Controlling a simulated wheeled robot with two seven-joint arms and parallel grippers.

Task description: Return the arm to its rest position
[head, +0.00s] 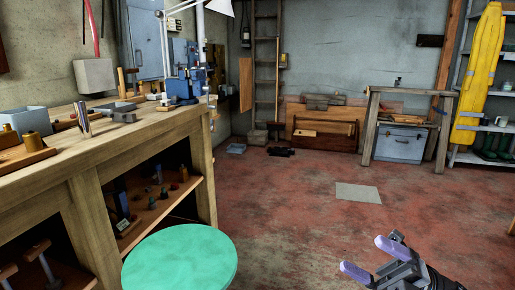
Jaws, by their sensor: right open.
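My right gripper (371,257) shows at the bottom right of the head view, with pale purple fingertips spread apart. It is open and nothing shows between the fingers. It is over the red floor, to the right of the green round stool top (180,257) and apart from it. Only the end of the right arm is in view, at the lower right edge. My left gripper is not in view.
A wooden workbench (150,130) with tools and boxes on top fills the left side.

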